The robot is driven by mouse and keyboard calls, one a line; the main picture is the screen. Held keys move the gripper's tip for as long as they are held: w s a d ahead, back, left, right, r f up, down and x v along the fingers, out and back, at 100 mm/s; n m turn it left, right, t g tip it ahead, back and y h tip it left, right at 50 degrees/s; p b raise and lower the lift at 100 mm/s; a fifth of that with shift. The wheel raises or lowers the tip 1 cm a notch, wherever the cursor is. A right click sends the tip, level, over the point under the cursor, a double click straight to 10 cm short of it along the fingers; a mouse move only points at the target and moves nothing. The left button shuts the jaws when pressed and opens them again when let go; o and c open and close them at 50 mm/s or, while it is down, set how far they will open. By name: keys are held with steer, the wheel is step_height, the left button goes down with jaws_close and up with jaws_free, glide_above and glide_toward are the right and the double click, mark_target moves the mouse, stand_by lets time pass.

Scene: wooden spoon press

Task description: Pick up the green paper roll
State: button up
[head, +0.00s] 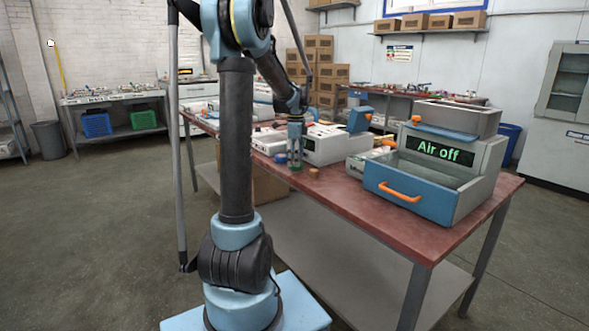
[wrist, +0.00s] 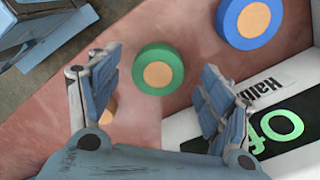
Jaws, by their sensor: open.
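The green paper roll (wrist: 145,57), a short disc with a tan centre, lies on the red-brown tabletop in the wrist view. It appears between the fingertips of my gripper (wrist: 159,63), which is open and empty, with its fingers on either side. In the head view my gripper (head: 296,158) points down over the table's front edge area. The green roll (head: 296,168) shows only as a small patch just under the fingers. I cannot tell whether the fingers touch it.
A blue roll (wrist: 230,18) lies close by, up and right of the green one. A tan piece (wrist: 107,113) is partly hidden by the left finger. A white machine (wrist: 295,75) with a green display stands at right. The "Air off" machine (head: 430,195) has its blue-fronted drawer out.

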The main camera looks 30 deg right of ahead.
steer(key=shift+f, duration=0.75)
steer(key=c, duration=1.1)
